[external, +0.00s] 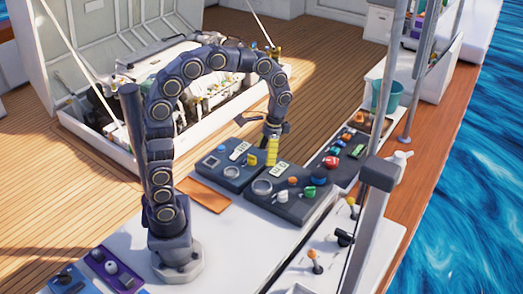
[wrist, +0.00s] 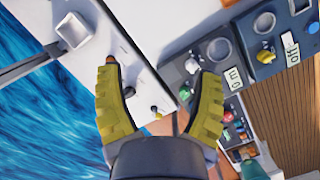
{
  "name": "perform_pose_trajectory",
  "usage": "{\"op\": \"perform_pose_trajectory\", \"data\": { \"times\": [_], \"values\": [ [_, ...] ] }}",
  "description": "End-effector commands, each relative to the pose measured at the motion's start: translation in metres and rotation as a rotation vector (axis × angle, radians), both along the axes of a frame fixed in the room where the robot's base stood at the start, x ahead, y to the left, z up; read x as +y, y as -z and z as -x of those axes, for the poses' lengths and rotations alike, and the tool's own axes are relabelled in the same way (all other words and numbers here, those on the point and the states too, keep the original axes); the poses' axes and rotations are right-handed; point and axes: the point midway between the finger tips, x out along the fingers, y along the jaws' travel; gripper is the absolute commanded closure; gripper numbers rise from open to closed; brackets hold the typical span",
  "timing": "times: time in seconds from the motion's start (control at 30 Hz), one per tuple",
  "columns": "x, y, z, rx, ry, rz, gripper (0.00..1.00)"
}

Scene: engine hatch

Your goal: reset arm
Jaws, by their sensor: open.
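My arm rises from its base on the white console and curves over to the right in the external view. My gripper (external: 271,148) hangs at its end, above the back of the dark control panels. In the wrist view my gripper (wrist: 158,92) shows two yellow ridged fingers spread wide apart, with nothing between them. Behind the fingers are the white console top (wrist: 125,62) and a dark panel (wrist: 205,62). I cannot tell how far the fingertips are above the panels.
Two dark panels with knobs and displays (external: 232,165) (external: 290,195) sit under my gripper. An open engine hatch (external: 110,125) lies behind my arm. A metal post (external: 375,215) stands at the right. A teal bucket (external: 386,96) is at the back right. The wooden deck (external: 60,190) is clear at left.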

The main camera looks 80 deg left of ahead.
Motion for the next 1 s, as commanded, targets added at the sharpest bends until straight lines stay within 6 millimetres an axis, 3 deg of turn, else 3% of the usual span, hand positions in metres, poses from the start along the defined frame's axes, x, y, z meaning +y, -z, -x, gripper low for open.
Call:
{"op": "perform_pose_trajectory", "data": {
  "times": [0.03,0.2,0.4,0.5,0.67,1.0],
  "values": [
    [-0.015,-0.005,0.017,-0.01,0.022,-0.008,0.34],
    [-0.049,-0.007,0.075,-0.03,0.062,-0.03,0.34],
    [-0.07,0.004,0.137,-0.051,0.085,-0.052,0.34],
    [-0.074,0.01,0.155,-0.061,0.086,-0.058,0.34],
    [-0.077,0.015,0.168,-0.064,0.087,-0.061,0.34],
    [-0.077,0.015,0.169,-0.063,0.086,-0.061,0.34]
  ]
}}
